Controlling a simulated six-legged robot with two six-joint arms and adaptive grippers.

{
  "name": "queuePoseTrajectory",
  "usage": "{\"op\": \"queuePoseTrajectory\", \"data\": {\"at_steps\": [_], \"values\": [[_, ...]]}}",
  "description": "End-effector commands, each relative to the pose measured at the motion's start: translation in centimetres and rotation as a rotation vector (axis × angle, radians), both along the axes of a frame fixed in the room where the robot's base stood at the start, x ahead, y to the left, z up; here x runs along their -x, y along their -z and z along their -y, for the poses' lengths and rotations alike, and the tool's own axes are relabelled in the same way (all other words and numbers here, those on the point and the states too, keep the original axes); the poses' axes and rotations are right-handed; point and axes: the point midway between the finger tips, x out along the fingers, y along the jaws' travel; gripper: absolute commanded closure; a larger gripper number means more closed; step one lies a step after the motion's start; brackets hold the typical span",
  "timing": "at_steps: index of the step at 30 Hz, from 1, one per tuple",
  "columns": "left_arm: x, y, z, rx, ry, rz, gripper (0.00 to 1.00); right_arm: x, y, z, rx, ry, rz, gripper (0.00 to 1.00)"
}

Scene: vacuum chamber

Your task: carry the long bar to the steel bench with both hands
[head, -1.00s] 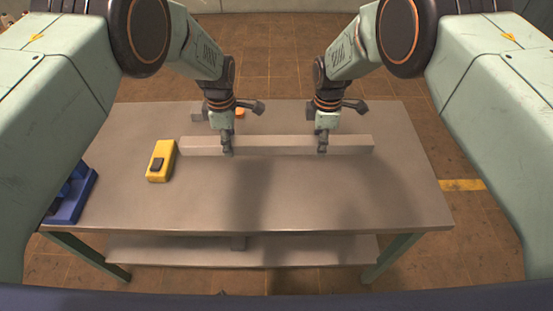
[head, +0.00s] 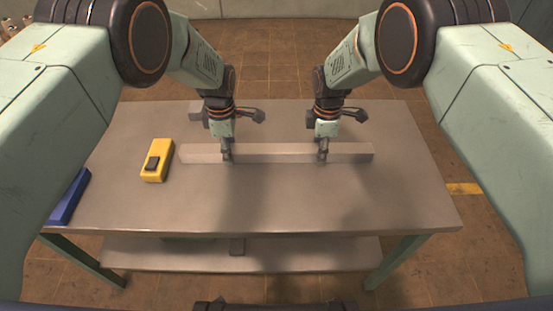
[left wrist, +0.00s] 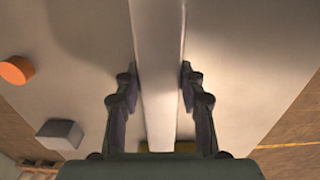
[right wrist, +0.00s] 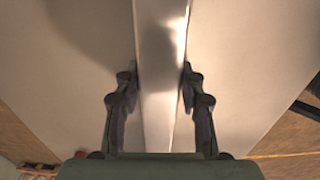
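The long bar (head: 275,153) is pale grey metal and lies crosswise in the head view over the top of the steel bench (head: 400,195). I cannot tell whether it touches the bench top or hangs just above it. My left gripper (head: 228,157) is shut on the bar left of its middle. My right gripper (head: 322,156) is shut on it right of its middle. In the left wrist view the fingers flank the bar (left wrist: 158,60) closely on both sides. The right wrist view shows the same grip on the bar (right wrist: 160,60).
A yellow box (head: 154,170) with a dark top piece sits just left of the bar's left end. A blue item (head: 70,197) lies at the bench's left edge. A grey block (left wrist: 60,134) and an orange cylinder (left wrist: 16,70) stand behind the bar. The bench's front is clear.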

Motion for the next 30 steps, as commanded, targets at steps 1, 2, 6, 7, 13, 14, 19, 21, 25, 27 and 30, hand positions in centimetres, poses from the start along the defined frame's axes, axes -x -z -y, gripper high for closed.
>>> {"op": "queuePoseTrajectory", "data": {"at_steps": [1,2,6,7,13,14,19,21,25,27,30], "values": [[0.0,-0.1,0.0,0.000,0.000,0.001,0.54,0.0,-0.1,0.0,0.000,0.000,0.001,0.54],[0.0,-0.1,0.0,0.000,0.000,0.001,0.52,0.0,-0.2,0.0,0.000,0.000,0.001,0.52],[0.0,-0.1,0.0,0.000,0.000,0.001,0.40,0.0,-0.2,0.0,0.000,0.000,0.001,0.40],[0.0,-0.1,0.0,0.000,0.000,0.001,0.40,0.0,-0.2,0.0,0.000,0.000,0.001,0.40],[0.0,-0.1,0.0,0.000,0.000,0.001,0.40,0.0,-0.2,0.0,0.000,0.000,0.001,0.40],[0.0,-0.2,0.0,0.000,0.000,0.001,0.40,0.0,-0.2,0.0,0.000,0.000,0.001,0.40],[-0.1,-1.3,0.0,0.000,0.000,0.002,0.40,0.0,-0.1,0.0,0.000,0.000,0.001,0.40],[-0.1,-2.4,0.0,0.000,-0.001,0.004,0.40,0.0,-0.1,0.0,0.000,0.000,0.001,0.40],[-0.1,-5.1,0.0,-0.001,-0.001,0.005,0.40,0.0,-0.2,0.0,0.000,0.000,0.001,0.40],[-0.1,-6.6,0.0,0.000,-0.001,0.004,0.40,0.0,-0.2,0.0,0.000,0.000,0.001,0.40],[-0.1,-8.6,0.0,0.000,0.000,0.004,0.40,0.0,-0.2,0.0,0.000,0.000,0.001,0.40]]}}
